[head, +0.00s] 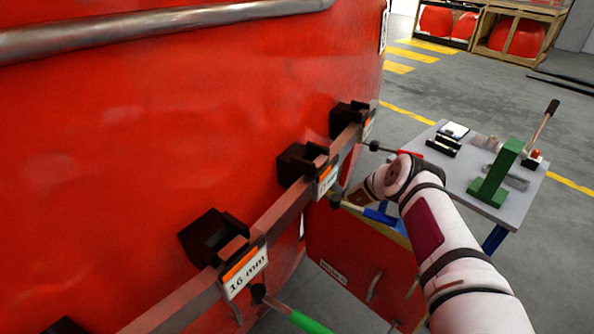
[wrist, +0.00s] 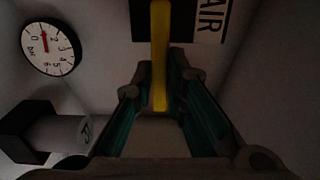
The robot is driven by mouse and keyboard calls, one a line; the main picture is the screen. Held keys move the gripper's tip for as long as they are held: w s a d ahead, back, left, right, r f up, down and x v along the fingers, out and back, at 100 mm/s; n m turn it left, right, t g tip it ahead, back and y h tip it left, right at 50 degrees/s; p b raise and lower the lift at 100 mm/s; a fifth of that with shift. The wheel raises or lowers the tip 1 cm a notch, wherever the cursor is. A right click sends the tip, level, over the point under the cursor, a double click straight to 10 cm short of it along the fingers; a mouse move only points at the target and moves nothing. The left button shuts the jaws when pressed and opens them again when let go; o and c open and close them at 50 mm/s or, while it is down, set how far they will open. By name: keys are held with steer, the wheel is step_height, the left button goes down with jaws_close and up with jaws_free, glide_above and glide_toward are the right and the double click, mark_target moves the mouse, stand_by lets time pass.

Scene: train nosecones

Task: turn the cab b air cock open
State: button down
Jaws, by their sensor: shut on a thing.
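In the wrist view, my gripper (wrist: 158,100) is shut on a yellow lever (wrist: 160,40), the air cock's handle. The lever runs upright in the picture between the two teal-padded fingers. An "AIR" label (wrist: 211,18) is behind it at the upper right. In the head view, my pale arm reaches in beside the red nosecone, and my gripper and the cock are hidden there.
A dark hex-headed fitting (wrist: 35,130) is at the lower left of the wrist view, close to my gripper. In the head view, the red nosecone (head: 130,110) carries a rail with black holders and hanging tools. A grey work table (head: 500,205) stands right of my arm.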

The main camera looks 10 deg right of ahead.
stand_by(0.4)
steer(key=c, duration=1.6)
jaws_free()
steer(key=v, duration=1.2)
